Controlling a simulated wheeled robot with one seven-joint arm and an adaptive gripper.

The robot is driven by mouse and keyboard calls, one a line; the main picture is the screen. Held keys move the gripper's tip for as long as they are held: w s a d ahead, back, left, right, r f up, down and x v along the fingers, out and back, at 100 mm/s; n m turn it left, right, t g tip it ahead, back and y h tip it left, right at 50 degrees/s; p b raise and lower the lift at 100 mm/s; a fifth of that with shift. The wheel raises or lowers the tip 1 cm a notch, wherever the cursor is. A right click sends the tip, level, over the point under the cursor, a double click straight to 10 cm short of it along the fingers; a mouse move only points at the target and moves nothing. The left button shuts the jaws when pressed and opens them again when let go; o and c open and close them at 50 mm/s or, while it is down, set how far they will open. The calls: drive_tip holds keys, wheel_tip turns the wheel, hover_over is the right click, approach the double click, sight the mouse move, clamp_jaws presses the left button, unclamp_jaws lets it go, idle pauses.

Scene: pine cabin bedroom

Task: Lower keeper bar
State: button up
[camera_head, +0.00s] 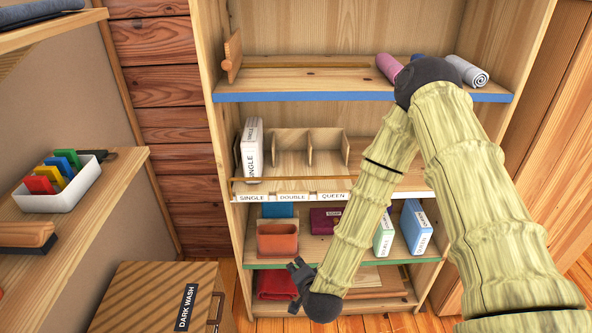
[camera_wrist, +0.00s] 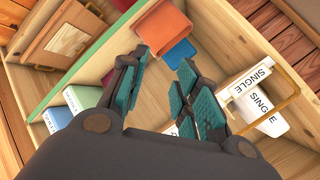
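A thin brass-coloured bar (camera_head: 290,180), which looks like the keeper bar, runs across the front of the middle shelf, just above the SINGLE, DOUBLE and QUEEN labels. In the wrist view the bar (camera_wrist: 262,112) crosses in front of the white SINGLE box (camera_wrist: 247,82), with a side arm at its end. My arm hides its right part in the head view. The SINGLE box (camera_head: 252,150) stands upright in the left compartment. My gripper (camera_head: 299,277) hangs low before the lower shelves, apart from the bar. Its teal-padded fingers (camera_wrist: 163,68) are spread and empty in the wrist view.
An orange bin (camera_head: 277,240) and light green and blue boxes (camera_head: 416,228) stand on the shelf below. Rolled cloths (camera_head: 468,70) lie on the top shelf. A DARK WASH hamper (camera_head: 150,295) stands at lower left. Side shelves hold a white tray (camera_head: 60,198).

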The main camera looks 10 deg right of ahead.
sight(297, 179)
drive_tip(key=w+d+r+m+t+h+p, duration=0.15)
drive_tip(key=w+r+m, duration=0.35)
drive_tip(key=r, duration=0.5)
drive_tip(key=w+d+r+m+t+h+p, duration=0.1)
drive_tip(key=w+r+m+t+h, duration=0.15)
drive_tip(key=w+r, duration=0.5)
drive_tip(key=shift+m+t, duration=0.3)
drive_tip(key=shift+m, duration=0.05)
drive_tip(key=p+x, duration=0.1)
drive_tip(key=x, duration=0.2)
drive_tip(key=r+p+x, duration=0.1)
drive_tip(key=x, duration=0.2)
drive_tip(key=p+x, duration=0.1)
drive_tip(key=x, duration=0.2)
drive_tip(key=shift+w+a+r+p, duration=0.15)
drive_tip(key=shift+w+p, duration=0.1)
drive_tip(key=shift+p, duration=0.15)
clamp_jaws()
